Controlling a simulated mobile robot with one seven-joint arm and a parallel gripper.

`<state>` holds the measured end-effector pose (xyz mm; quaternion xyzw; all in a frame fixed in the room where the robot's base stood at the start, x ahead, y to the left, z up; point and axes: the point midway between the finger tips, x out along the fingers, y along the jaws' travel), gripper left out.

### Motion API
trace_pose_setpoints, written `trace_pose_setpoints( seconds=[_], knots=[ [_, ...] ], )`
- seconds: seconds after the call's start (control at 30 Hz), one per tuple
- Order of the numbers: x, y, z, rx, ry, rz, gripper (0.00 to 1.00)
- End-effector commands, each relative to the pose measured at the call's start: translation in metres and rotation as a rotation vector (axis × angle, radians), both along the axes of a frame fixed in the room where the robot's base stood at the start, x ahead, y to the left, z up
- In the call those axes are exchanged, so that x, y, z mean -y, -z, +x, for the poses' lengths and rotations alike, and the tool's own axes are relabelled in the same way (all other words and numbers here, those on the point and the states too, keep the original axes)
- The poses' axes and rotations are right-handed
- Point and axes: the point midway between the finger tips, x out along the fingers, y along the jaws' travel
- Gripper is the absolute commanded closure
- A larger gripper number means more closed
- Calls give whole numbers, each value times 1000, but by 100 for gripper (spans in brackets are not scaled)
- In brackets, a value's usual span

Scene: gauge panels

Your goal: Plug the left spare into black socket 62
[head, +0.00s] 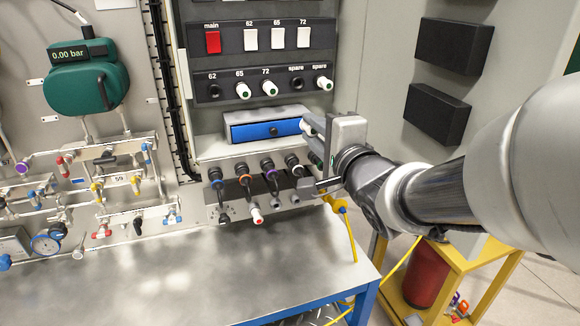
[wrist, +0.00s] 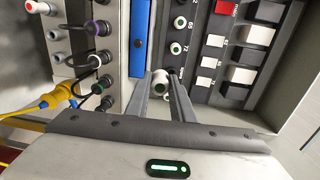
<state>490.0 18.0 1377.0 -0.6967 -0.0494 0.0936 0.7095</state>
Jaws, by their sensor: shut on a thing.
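Black socket 62 (head: 213,91) is at the left end of the socket row in the head view and looks empty. White-and-green plugs sit at 65 (head: 243,90) and 72 (head: 269,88). The left spare socket (head: 297,85) shows dark and empty; the right spare (head: 324,83) has a plug in it. My gripper (head: 308,124) is below the row, in front of the right end of the blue drawer. In the wrist view my gripper (wrist: 163,82) is shut on a white plug with a dark green end (wrist: 161,85), apart from the panel; this is apparently the left spare.
The grey box with the blue drawer (head: 265,130) stands out below the socket row. Several ringed cable connectors (head: 245,178) stick out beneath it. Red and white switches (head: 212,42) are above the row. The metal bench top (head: 200,265) is clear.

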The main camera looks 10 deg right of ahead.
Motion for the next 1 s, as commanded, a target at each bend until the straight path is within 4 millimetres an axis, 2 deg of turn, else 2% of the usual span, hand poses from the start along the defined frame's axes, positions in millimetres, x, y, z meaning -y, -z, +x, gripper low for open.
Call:
trace_pose_setpoints(
  seconds=[0.03, 0.2, 0.57, 1.0],
  knots=[
    [-5, -31, -10, 71, 6, -14, 100],
    [-16, -34, -13, 71, 8, -14, 100],
    [-20, -31, -13, 67, 6, -13, 100],
    [-71, -28, -24, 73, 2, -14, 100]
  ],
)
